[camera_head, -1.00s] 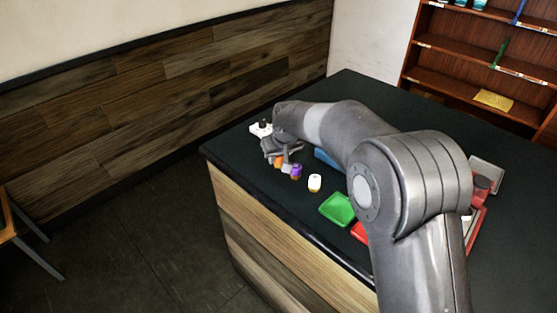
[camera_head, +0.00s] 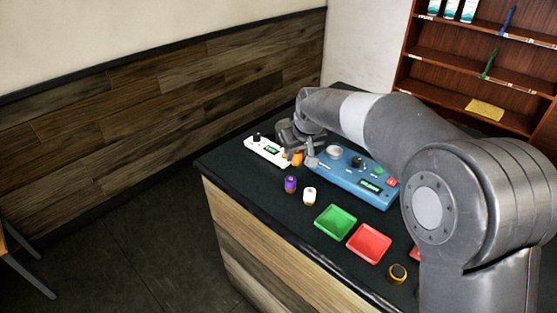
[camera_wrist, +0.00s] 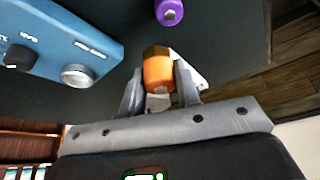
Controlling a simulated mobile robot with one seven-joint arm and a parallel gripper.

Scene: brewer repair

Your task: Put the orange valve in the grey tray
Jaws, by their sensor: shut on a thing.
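The orange valve (camera_wrist: 158,74) is between the two fingers of my gripper (camera_wrist: 160,86) in the wrist view, with its brass-coloured end pointing away from the palm. In the head view the orange valve (camera_head: 297,158) shows at my gripper (camera_head: 303,150), between the white device and the blue device. My gripper is shut on the valve. I cannot tell whether the valve touches the counter. The grey tray is not clearly visible in the current views; my arm covers the right part of the counter.
A white device (camera_head: 267,150) and a blue device (camera_head: 350,178) flank my gripper. A purple valve (camera_head: 290,184) and a white valve (camera_head: 309,196) stand nearer the front edge. A green tray (camera_head: 335,222), a red tray (camera_head: 369,243) and a black-and-yellow round part (camera_head: 397,273) lie further right.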

